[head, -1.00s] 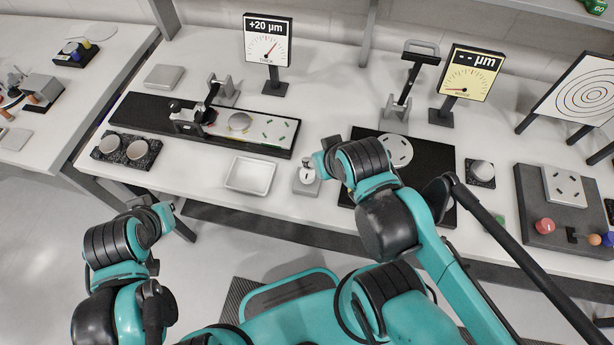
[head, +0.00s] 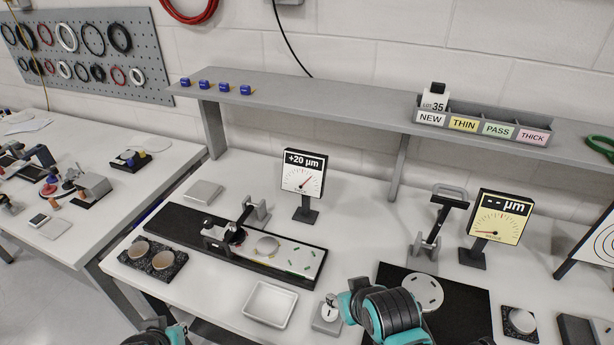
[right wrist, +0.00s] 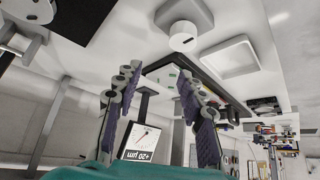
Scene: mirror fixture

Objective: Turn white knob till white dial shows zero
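The white knob (head: 328,312) with a dark mark sits on a small grey block at the front of the bench. The right wrist view shows it as a short white cylinder (right wrist: 183,38) beyond the fingertips. The white dial (head: 303,175) stands at the back on a dark post and reads +20 µm; it appears upside down in the right wrist view (right wrist: 142,141). My right gripper (right wrist: 160,78) is open and empty, its fingers apart, just right of the knob in the head view. My left arm (head: 155,335) shows at the bottom edge; its fingers cannot be made out.
A white tray (head: 270,304) lies left of the knob. A black plate with a fixture (head: 238,246) lies behind it. A yellow dial (head: 499,218) reading "-- µm" and a lever stand (head: 436,225) are at the right. A shelf (head: 350,103) runs above.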

